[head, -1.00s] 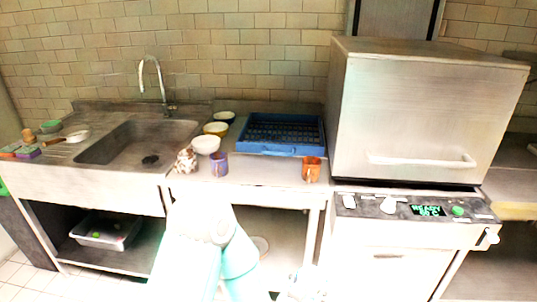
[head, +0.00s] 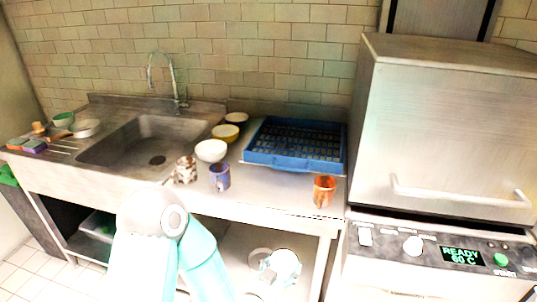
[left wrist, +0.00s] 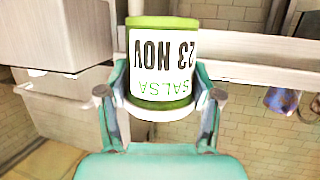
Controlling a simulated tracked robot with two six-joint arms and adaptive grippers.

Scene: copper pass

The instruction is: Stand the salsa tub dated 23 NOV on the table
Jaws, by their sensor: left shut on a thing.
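The salsa tub (left wrist: 161,62) is green with a white label reading 23 NOV and SALSA. It is in the left wrist view, where the whole scene appears upside down, so the inverted label fits an upright tub. My left gripper (left wrist: 161,97) is shut on it, with a finger on each side. In the head view a pale, overexposed part of my left gripper (head: 281,266) shows low in front of the steel table (head: 270,190); I cannot make out the tub there. My right gripper is not in view.
On the table are a blue rack (head: 295,163), an orange mug (head: 324,190), a purple mug (head: 220,177), a patterned item (head: 185,170) and several bowls. A sink (head: 140,145) is left, a dishwasher (head: 450,140) right. Bare tabletop lies between the two mugs.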

